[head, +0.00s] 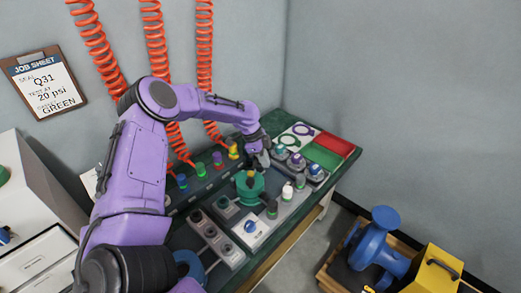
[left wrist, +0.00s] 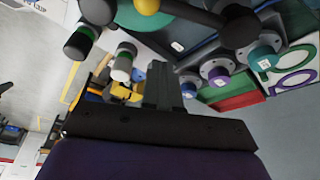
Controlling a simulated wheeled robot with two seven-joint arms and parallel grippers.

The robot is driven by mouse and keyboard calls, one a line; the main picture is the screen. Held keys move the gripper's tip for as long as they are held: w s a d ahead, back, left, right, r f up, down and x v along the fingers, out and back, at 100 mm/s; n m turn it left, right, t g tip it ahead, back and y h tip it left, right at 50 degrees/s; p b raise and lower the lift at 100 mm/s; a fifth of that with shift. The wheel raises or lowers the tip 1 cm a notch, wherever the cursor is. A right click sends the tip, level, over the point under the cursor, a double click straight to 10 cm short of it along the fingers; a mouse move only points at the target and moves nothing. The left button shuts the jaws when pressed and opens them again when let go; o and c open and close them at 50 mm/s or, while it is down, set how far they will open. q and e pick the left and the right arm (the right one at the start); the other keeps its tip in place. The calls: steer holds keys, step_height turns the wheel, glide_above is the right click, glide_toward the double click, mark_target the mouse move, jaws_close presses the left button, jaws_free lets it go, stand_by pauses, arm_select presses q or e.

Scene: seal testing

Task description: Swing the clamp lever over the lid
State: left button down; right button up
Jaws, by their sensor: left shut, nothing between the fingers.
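The green round lid (head: 250,188) with a small yellow knob on top sits on the test station in the middle of the bench. In the left wrist view the lid (left wrist: 143,20) is at the top edge, with a black lever (left wrist: 195,14) beside it that ends in a dark rounded grip. My right gripper is not in view.
A white-topped post (head: 287,191) and a dark post (head: 271,209) stand in front. Red and green trays (head: 322,153) lie at the bench's right end. Several coiled red hoses (head: 204,70) hang behind.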

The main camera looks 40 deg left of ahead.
arm_select(q)
steer(key=v, duration=0.7)
steer(key=shift+s, duration=0.15)
steer(key=shift+a+r, duration=0.1)
steer(key=shift+a, duration=0.05)
